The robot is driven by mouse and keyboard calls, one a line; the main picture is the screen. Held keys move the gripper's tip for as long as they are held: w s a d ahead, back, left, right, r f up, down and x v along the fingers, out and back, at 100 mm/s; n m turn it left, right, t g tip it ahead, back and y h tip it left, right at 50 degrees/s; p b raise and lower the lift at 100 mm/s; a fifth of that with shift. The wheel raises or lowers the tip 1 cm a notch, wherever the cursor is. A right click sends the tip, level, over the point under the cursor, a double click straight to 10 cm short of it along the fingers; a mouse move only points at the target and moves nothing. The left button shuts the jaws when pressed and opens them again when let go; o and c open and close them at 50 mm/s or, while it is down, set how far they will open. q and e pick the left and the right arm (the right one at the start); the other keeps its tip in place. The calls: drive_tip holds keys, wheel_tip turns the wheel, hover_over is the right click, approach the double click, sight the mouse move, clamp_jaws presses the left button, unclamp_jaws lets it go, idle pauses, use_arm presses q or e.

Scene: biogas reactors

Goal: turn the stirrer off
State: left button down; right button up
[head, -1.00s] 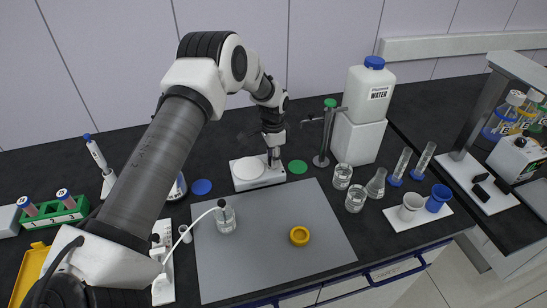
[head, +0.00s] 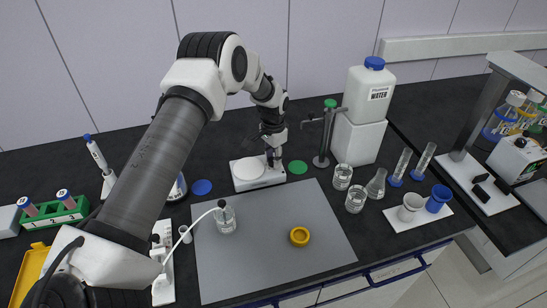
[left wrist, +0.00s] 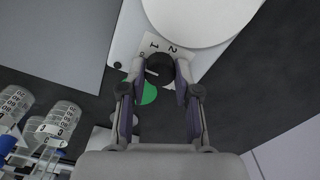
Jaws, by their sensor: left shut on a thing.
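The stirrer (head: 247,183) is a low white box with a round white plate, standing at the back of the bench in the head view. In the left wrist view its corner (left wrist: 125,45) shows, with a black round knob (left wrist: 161,68) beside printed digits 1 and 2. A short white mark on the knob points to the left in that view. My left gripper (head: 273,160) reaches down over the right end of the stirrer. In the left wrist view its fingers (left wrist: 160,75) are shut on the knob from both sides. My right gripper is not in view.
A green disc (head: 298,167) and a stand (head: 321,160) are right of the stirrer. A blue disc (head: 202,187) lies left of it. Glassware stands to the right.

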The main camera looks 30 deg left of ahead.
use_arm(q)
drive_tip(key=c, duration=0.8)
unclamp_jaws()
drive_tip(key=shift+s, duration=0.1)
wheel_tip(320, 180, up, 12)
drive_tip(key=shift+r, duration=0.1)
